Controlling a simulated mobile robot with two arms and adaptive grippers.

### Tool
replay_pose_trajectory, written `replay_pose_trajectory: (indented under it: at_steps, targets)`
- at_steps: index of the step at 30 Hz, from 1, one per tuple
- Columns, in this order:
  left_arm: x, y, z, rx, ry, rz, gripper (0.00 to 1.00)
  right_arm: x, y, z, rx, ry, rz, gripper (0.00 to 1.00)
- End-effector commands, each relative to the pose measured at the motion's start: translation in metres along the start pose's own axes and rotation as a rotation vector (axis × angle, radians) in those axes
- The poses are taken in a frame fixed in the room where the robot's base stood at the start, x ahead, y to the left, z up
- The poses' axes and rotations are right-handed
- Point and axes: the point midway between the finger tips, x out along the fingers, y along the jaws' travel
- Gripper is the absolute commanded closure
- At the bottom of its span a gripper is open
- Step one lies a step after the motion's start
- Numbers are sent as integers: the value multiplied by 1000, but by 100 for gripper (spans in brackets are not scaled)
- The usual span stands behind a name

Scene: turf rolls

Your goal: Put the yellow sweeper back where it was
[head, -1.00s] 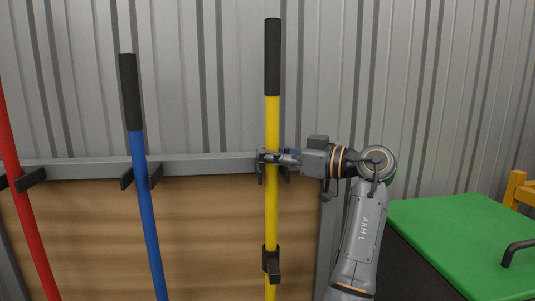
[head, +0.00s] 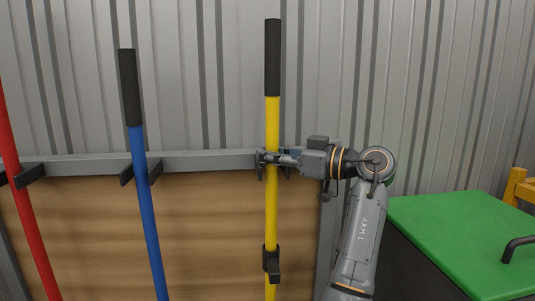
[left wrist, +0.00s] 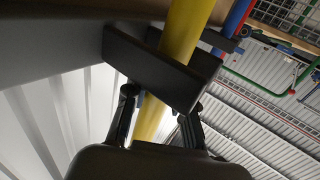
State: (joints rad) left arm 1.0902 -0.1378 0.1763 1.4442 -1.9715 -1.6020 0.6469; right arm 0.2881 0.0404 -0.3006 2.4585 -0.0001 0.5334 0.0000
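The yellow sweeper (head: 272,205) stands upright at the rack, its yellow pole topped by a black grip; its lower end is out of view. In the left wrist view its pole (left wrist: 150,122) passes behind a dark rack prong (left wrist: 155,68) and between my fingers. My left gripper (head: 268,158) is at the pole at rail height, coming from the right. In the left wrist view the left gripper (left wrist: 160,108) has its fingers apart on either side of the pole, with a gap visible on the right. My right gripper is not in view.
A blue-handled tool (head: 145,190) and a red-handled tool (head: 22,200) lean in the rack to the left. The grey rail (head: 205,162) with dark prongs crosses behind, above a wooden panel (head: 205,235). A green-lidded box (head: 455,235) stands at right, before a corrugated wall.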

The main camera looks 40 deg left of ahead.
Motion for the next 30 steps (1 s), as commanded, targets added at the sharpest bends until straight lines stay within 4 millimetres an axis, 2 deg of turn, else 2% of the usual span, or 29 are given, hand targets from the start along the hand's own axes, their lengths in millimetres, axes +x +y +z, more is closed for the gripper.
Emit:
replay_pose_trajectory:
  at_steps: [1,4,5,13,17,30]
  targets:
    - [0,-1,-3,-5,5,0,72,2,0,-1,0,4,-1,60]
    - [0,0,-3,-4,3,0,52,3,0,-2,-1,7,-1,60]
    - [0,0,-2,-3,3,0,49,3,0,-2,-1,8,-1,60]
    - [0,1,3,4,-6,0,49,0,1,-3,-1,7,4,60]
    - [-7,1,1,3,-3,2,49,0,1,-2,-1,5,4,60]
    - [-69,1,-1,0,1,2,49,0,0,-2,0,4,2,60]
